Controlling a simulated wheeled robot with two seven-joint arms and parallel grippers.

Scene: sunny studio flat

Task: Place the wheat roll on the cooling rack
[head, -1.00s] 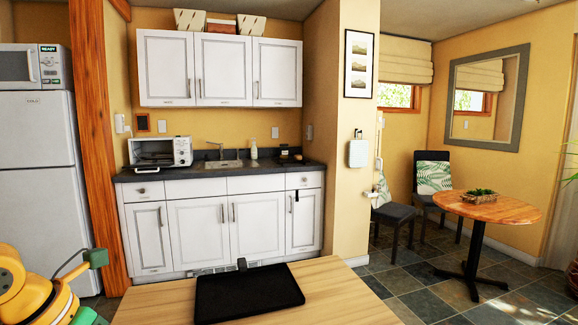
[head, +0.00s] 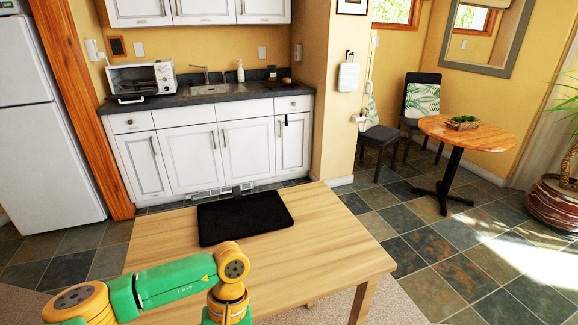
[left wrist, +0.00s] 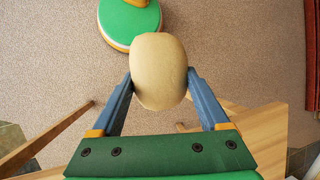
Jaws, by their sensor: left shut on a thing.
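A pale tan, rounded oval thing, which looks like the wheat roll (left wrist: 159,70), is between the fingers of my left gripper (left wrist: 159,88) in the left wrist view. The gripper is shut on it, with a finger on each side, beside the table's edge. In the head view my left arm bends over the near left of the table, but its gripper and the roll are out of the frame. A flat black rectangular thing (head: 245,217) lies on the table; I cannot tell whether it is the cooling rack or a tray. My right gripper is in neither view.
The wooden table (head: 330,235) is bare around the black thing. Behind it is a kitchen counter (head: 215,97) with a toaster oven (head: 140,79) and sink. A round table (head: 467,132) and chairs stand at the right. The tiled floor between is clear.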

